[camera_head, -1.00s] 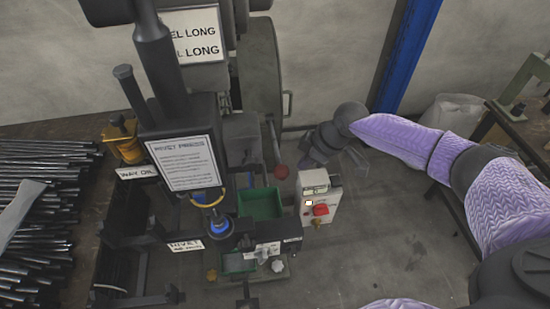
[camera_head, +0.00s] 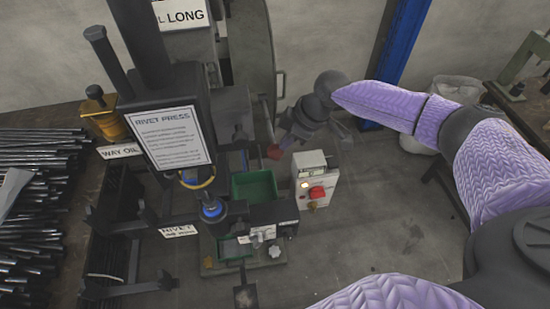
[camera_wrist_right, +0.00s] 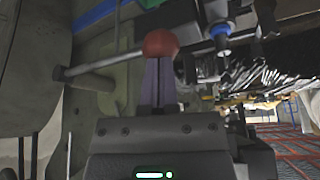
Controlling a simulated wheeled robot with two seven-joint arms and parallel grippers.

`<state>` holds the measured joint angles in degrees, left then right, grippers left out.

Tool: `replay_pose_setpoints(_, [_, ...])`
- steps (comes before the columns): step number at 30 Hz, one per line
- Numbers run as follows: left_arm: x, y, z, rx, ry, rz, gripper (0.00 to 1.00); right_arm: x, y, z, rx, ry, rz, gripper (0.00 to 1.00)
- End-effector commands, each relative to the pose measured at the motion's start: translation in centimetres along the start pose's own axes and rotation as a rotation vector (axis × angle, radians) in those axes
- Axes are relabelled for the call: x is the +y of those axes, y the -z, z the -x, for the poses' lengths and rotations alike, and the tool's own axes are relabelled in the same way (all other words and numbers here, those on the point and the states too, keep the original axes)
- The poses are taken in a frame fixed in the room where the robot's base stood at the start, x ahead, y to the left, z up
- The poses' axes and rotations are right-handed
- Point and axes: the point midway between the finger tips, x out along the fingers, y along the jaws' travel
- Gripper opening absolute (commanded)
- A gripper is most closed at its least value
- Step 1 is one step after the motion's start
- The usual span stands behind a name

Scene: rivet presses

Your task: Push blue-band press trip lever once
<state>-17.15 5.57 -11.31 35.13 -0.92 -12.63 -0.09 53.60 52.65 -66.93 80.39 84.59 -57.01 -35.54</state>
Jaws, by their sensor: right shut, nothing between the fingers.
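The rivet press stands left of centre with a white RIVET PRESS sign (camera_head: 168,138). A blue band (camera_head: 212,211) rings its ram, and it also shows in the right wrist view (camera_wrist_right: 222,30). The trip lever is a grey rod (camera_wrist_right: 88,67) ending in a red ball knob (camera_head: 274,152). My right gripper (camera_head: 284,143) is shut and empty, right beside the knob in the head view. In the right wrist view, the knob (camera_wrist_right: 160,43) overlaps the tips of the closed fingers (camera_wrist_right: 160,82); I cannot tell whether they touch. My left gripper is out of view.
A control box (camera_head: 314,180) with a red button stands right of the press. A green bin (camera_head: 254,186) sits at the press. Metal rods (camera_head: 35,190) lie on the left.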

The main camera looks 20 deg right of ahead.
Motion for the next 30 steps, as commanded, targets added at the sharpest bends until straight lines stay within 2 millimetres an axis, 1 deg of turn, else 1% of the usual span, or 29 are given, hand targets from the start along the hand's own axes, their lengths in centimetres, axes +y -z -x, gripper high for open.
replay_pose_setpoints(1, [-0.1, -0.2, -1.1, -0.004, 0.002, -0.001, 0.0, 0.0, -0.2, -1.0, 0.0, 0.0, 0.001, 0.0])
replay_pose_setpoints(6, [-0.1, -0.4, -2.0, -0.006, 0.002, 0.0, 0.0, 0.0, -0.1, -2.0, 0.0, 0.0, 0.0, 0.0])
replay_pose_setpoints(20, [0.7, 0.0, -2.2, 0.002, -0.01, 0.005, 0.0, 0.0, -0.1, -2.3, 0.0, 0.0, 0.0, 0.0])
replay_pose_setpoints(23, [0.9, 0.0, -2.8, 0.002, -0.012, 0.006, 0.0, 0.0, -0.5, -3.1, -0.001, 0.002, -0.001, 0.0])
replay_pose_setpoints(30, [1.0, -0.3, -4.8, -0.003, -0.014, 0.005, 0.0, 0.0, -1.8, -5.8, -0.002, 0.002, -0.002, 0.0])
